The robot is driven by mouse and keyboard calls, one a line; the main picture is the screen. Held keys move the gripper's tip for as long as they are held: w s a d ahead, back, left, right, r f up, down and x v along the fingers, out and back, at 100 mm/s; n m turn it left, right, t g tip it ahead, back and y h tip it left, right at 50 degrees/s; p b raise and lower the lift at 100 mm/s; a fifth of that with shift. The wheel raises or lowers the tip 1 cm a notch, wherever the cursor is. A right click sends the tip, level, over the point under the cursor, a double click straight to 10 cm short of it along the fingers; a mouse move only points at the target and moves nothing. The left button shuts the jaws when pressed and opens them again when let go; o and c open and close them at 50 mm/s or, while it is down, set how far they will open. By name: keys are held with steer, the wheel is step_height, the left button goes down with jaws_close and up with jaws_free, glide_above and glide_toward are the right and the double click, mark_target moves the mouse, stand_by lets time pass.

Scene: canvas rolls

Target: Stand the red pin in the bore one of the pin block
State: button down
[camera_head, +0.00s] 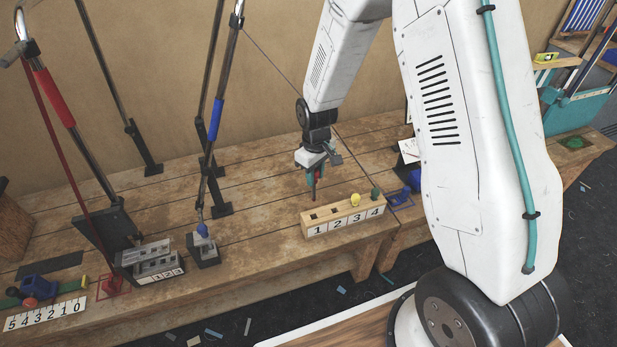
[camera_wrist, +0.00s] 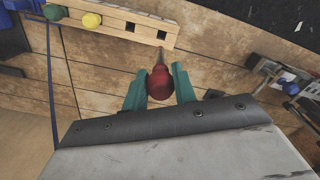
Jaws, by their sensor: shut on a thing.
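The pin block (camera_head: 343,218) is a pale wooden bar on the bench, with labels 1 to 4 on its front. Bores one and two are empty dark holes. A yellow pin (camera_head: 355,199) stands in bore three and a green pin (camera_head: 375,193) in bore four. My gripper (camera_head: 315,172) is shut on the red pin (camera_head: 313,192), near the 1 end of the block. In the wrist view the red pin (camera_wrist: 160,84) sits between the teal fingers, its thin shaft pointing toward the block (camera_wrist: 120,22) near bore one. The exact gap is unclear.
A lever stand with a blue grip (camera_head: 215,119) and one with a red grip (camera_head: 54,98) stand left of the block. Bare bench lies between the block and the blue lever.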

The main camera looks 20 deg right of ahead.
mark_target(315, 190)
steer(key=shift+s+a+f, duration=0.15)
steer(key=shift+a+f, duration=0.05)
steer(key=shift+f, duration=0.05)
steer(key=shift+s+d+f, duration=0.1)
steer(key=shift+s, duration=0.05)
steer(key=shift+f, duration=7.75)
steer(key=c, duration=1)
jaws_free()
steer(key=shift+c, duration=0.2)
step_height(315, 190, up, 8)
